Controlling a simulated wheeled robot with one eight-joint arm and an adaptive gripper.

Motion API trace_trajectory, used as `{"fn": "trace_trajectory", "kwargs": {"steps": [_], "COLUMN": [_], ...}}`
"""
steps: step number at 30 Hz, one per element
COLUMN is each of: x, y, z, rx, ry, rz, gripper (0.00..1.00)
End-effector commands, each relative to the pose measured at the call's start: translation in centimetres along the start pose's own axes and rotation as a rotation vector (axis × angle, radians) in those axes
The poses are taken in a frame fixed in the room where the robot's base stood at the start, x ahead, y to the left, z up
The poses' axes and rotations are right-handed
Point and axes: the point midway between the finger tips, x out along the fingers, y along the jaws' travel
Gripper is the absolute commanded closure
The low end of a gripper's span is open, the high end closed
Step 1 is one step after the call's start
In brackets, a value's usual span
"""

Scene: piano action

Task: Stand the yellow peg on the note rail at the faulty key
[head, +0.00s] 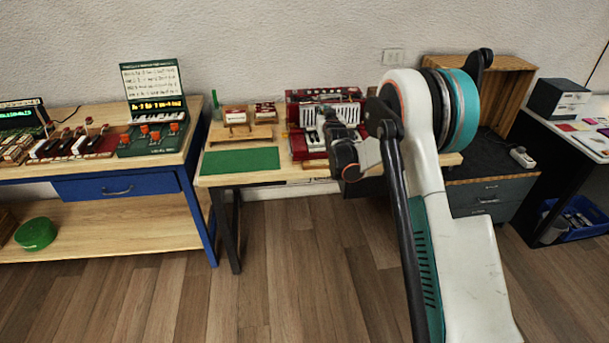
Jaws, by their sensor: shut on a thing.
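My gripper (330,118) is small and partly hidden at the far end of my arm, in front of a dark red piano-like case (297,110) with white keys. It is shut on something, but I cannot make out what. No yellow peg can be told apart in this view. A green case (151,76) with an open lid stands on the left table. It has a lit strip, a row of white keys and several orange blocks (155,134) at its front. I cannot tell for sure which part is the note rail or which key is faulty.
A green mat (240,161), a wooden stand with red parts (236,115) and a thin green upright (215,101) are on the middle table. The left table (190,145) has a blue frame. A grey cabinet (488,199) stands to the right. The wooden floor in front is clear.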

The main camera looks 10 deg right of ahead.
Motion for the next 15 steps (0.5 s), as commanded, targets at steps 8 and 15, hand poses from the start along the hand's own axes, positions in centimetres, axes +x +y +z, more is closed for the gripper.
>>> {"fn": "trace_trajectory", "kwargs": {"steps": [8, 15], "x": [0.9, 1.8], "y": [0.0, 0.0], "z": [5.0, 10.8], "rx": [0.000, 0.000], "ry": [0.000, 0.000], "rz": [0.000, 0.000], "gripper": [0.95, 0.95]}}
